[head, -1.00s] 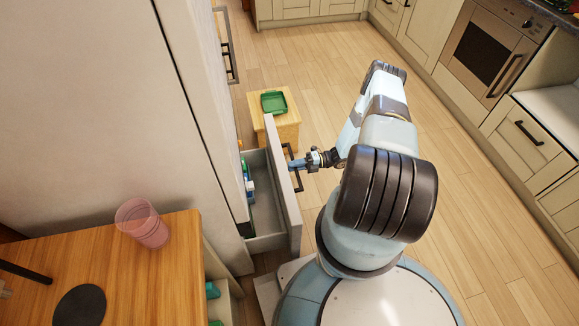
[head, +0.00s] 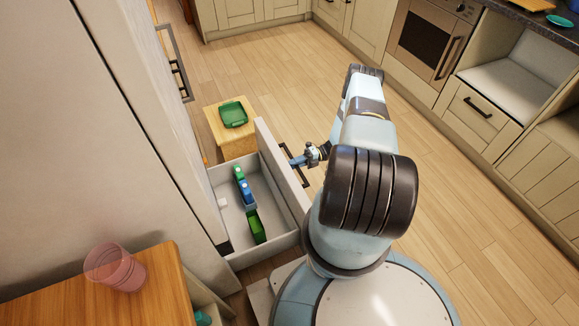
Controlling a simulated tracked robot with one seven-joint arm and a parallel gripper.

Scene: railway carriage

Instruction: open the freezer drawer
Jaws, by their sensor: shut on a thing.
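The freezer drawer (head: 281,186) stands well out from the tall pale freezer (head: 110,130) in the head view. Its inside shows, with green and blue items (head: 246,192) and a green box (head: 257,227) on its pale floor. The dark handle (head: 306,178) is on the outer face of the drawer front. My gripper (head: 299,161) is shut on the handle from the right. The fingertips are small in this view and partly hard to make out against the handle.
A small wooden stool (head: 232,139) with a green tray (head: 233,114) stands just beyond the drawer. A wooden table (head: 150,290) with a pink glass (head: 116,267) is at lower left. Cabinets and an oven (head: 428,42) line the far right. The floor between is clear.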

